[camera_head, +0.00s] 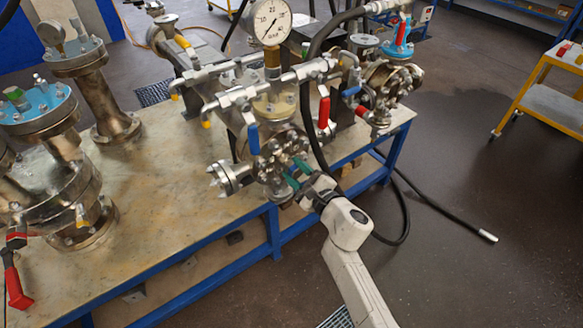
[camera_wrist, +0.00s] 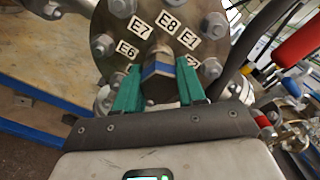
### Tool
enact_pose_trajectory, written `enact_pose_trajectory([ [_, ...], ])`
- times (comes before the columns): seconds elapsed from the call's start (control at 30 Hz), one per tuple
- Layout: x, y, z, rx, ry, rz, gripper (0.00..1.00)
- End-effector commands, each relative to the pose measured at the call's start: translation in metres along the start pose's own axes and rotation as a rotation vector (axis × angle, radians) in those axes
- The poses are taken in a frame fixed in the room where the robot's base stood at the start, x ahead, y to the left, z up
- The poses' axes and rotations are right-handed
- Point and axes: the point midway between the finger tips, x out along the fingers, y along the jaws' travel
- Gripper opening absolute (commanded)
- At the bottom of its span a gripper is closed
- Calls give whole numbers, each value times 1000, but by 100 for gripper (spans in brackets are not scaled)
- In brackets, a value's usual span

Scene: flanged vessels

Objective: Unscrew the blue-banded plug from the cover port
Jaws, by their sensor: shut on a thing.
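The blue-banded plug (camera_wrist: 157,69) sits at the middle of a round metal cover (camera_wrist: 171,22) in the wrist view. The cover has bolts around its rim and white labels such as E6, E7 and E8. My gripper (camera_wrist: 158,84) has its two green fingers on either side of the plug, shut on it. The far end of the plug meets the cover, but I cannot tell how far it is threaded in. In the head view my gripper (camera_head: 292,174) reaches the front of the vessel (camera_head: 280,148), and its green fingers hide the plug there.
A pressure gauge (camera_head: 271,22), valves with blue and red handles and a black hose (camera_head: 306,110) crowd above the cover. Other flanged vessels (camera_head: 62,170) stand left on the bench (camera_head: 150,230). A yellow cart (camera_head: 545,100) is at right.

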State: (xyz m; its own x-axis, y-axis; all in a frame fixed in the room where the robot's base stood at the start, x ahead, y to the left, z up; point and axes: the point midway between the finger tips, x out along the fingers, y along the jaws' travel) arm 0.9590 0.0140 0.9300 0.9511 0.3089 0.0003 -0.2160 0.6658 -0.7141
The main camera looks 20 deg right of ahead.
Motion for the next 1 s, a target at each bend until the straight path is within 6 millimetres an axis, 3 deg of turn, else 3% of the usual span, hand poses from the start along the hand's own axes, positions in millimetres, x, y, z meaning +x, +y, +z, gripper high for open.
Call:
enact_pose_trajectory([
  [0.23,0,0,-1,-54,1,1,0],
  [0.27,0,1,-1,-54,1,1,42],
  [0.53,0,0,0,-52,1,0,68],
  [0.83,-2,1,-1,-51,2,1,69],
  [1.0,-21,1,-2,-51,2,0,69],
])
